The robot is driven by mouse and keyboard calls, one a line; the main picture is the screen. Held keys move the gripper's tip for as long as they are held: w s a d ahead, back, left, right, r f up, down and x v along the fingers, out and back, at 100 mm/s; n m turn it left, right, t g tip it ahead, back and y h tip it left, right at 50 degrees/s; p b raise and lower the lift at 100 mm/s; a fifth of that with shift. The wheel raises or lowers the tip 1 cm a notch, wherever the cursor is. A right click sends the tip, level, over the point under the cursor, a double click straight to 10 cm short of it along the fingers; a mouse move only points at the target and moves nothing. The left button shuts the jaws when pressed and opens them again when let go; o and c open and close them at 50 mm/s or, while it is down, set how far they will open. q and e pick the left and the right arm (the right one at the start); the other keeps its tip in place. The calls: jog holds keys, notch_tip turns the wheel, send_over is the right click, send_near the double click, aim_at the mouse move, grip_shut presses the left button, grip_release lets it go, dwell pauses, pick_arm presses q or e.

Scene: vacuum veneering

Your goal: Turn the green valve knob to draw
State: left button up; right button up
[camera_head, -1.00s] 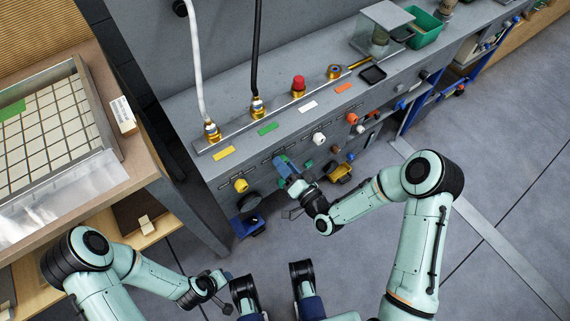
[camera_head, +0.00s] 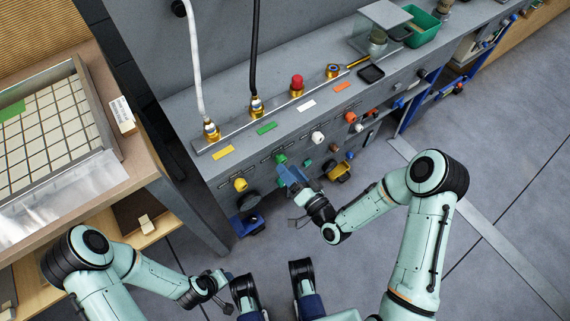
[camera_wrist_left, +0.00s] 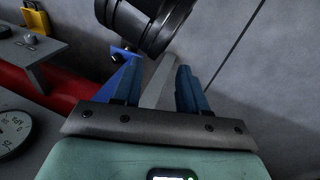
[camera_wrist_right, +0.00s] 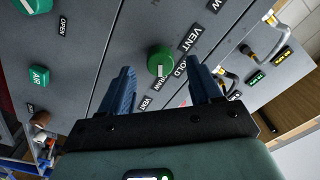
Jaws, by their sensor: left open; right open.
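The green valve knob (camera_head: 281,159) is on the sloped front of the grey console, right of a yellow knob. In the right wrist view, the green knob (camera_wrist_right: 160,58) shows between and beyond my fingertips. Its white mark points down the picture, towards a partly hidden label that seems to read DRAW; VENT and HOLD labels are beside it. My right gripper (camera_head: 289,174) is open and empty, just off the panel in front of the knob. My left gripper (camera_head: 222,284) is open and empty, low and well away from the console.
A yellow knob (camera_head: 240,184), a white knob (camera_head: 318,137) and a red-orange knob (camera_head: 350,117) share the panel. Hoses stand on the console top. A bench with a tiled panel (camera_head: 50,125) is at left. Open floor lies to the right.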

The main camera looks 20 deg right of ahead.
pick_arm(q)
jog(key=shift+s+d+r+p, duration=0.3)
jog(key=shift+s+r, duration=0.15)
jog(key=shift+s, duration=0.1)
pick_arm(e)
jog(key=v, duration=1)
